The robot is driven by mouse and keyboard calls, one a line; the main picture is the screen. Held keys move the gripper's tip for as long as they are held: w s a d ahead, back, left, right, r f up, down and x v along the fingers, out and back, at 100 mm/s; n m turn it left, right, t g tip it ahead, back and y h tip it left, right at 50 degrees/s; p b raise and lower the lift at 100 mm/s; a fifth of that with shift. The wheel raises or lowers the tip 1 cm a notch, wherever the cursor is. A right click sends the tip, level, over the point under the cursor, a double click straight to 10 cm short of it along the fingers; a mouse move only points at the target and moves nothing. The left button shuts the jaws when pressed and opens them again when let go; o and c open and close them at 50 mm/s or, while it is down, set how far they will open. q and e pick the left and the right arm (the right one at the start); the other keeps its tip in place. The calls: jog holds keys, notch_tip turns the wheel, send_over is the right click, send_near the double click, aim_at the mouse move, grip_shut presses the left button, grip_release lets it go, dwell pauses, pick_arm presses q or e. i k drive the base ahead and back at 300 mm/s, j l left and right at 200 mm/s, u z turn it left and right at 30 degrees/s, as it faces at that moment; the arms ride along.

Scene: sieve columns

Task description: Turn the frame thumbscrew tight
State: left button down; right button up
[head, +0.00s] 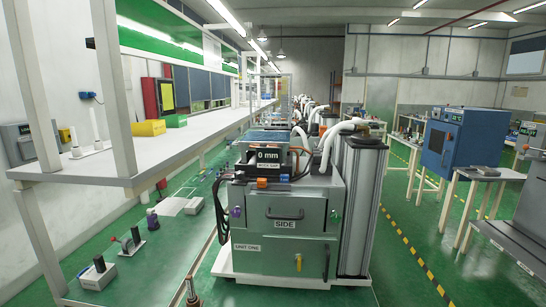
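A grey-green machine cabinet (287,212) labelled "SIDE" and "UNIT ONE" stands in the middle of the head view. A purple knob (236,211) sits on its left front edge and a green knob (335,218) on its right. A display reading "0 mm" (268,155) stands on top. I cannot tell which small part is the frame thumbscrew, or whether it is tight. Neither of my grippers can be made out in the head view.
A long white workbench (150,160) runs along the left, with a yellow bin (148,128) on it. A tall grey column (362,205) stands right of the cabinet. A blue machine (465,135) stands at right. Small devices lie on the left floor. The striped right aisle is clear.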

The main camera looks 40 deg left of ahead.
aim_at(240, 175)
jog(key=u, duration=1.35)
